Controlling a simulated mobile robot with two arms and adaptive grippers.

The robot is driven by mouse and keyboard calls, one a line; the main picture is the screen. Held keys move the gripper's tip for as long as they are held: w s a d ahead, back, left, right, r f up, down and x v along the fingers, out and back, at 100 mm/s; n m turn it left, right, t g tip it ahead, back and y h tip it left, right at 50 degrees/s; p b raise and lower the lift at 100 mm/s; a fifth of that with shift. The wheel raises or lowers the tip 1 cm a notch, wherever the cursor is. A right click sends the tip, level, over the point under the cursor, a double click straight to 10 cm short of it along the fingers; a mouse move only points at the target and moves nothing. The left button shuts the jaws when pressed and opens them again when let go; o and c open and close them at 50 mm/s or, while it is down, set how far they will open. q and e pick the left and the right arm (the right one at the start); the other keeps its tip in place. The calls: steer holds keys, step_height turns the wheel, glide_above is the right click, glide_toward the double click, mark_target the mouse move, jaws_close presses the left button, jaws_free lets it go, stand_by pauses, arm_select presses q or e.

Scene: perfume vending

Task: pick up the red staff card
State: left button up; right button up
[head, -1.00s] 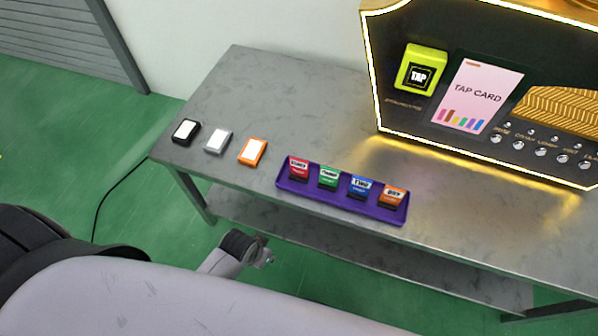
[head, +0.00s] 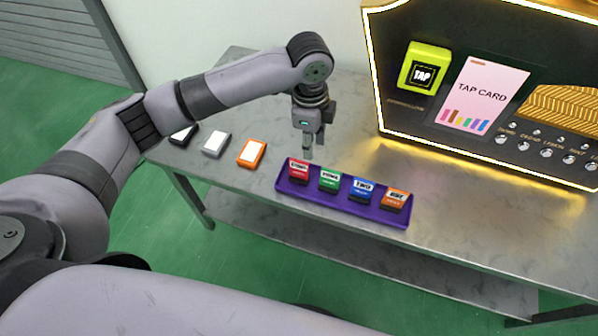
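The red staff card (head: 299,171) stands in the leftmost place of the purple tray (head: 345,207) on the metal table. Green (head: 329,181), blue (head: 361,190) and orange (head: 395,201) cards stand to its right in the same tray. My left gripper (head: 307,154) points down just above and behind the red card, apart from it as far as I can see. Its fingers are small and seen edge-on, so their opening is unclear. My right gripper is not in view.
A black (head: 184,134), a grey (head: 215,144) and an orange-edged (head: 251,153) block lie left of the tray. The lit vending machine (head: 400,130) with a yellow-green tap reader (head: 422,68) stands behind right. Bare table (head: 500,220) lies right of the tray.

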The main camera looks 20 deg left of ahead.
arm_select(q)
steer(key=w+a+r, duration=0.1)
steer(key=a+r, duration=0.1)
glide_above(299, 177)
steer(key=shift+y, duration=0.3)
steer(key=f, duration=0.8)
steer(key=d+f, duration=0.1)
steer(key=f, duration=0.3)
steer(key=shift+w+b, duration=0.25)
steer(key=shift+b, duration=0.05)
steer(key=shift+a+f, duration=0.2)
steer(key=shift+f, duration=0.7)
steer(key=shift+a+f, duration=0.15)
steer(key=shift+f, duration=0.75)
steer(key=shift+a+f, duration=0.2)
steer(key=shift+f, duration=0.7)
steer(key=shift+c, duration=0.2)
jaws_close()
